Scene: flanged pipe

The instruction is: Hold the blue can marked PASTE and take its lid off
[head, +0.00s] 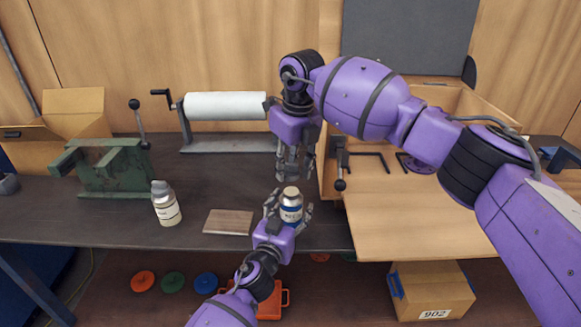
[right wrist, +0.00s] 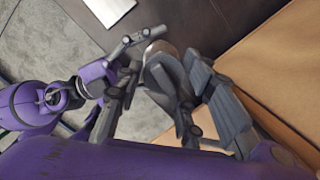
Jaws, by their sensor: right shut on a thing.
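The can (head: 291,213) has a blue band with white lettering, too small to read surely, and a pale top. It is upright near the table's front edge in the head view. My left gripper (head: 289,214) has its fingers around the can from the front and is shut on it. My right gripper (head: 294,170) points down just above the can, its fingers shut on a small grey round piece, seemingly the lid. In the right wrist view the grey round piece (right wrist: 160,72) shows between the fingers, and my left gripper is beside it. Whether it touches the can is hidden.
A white-labelled bottle (head: 166,205) and a wooden board (head: 228,222) are to the left on the dark table. A green vise (head: 108,168) and a paper roll (head: 225,106) stand further back. An open wooden box (head: 440,215) is close on the right.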

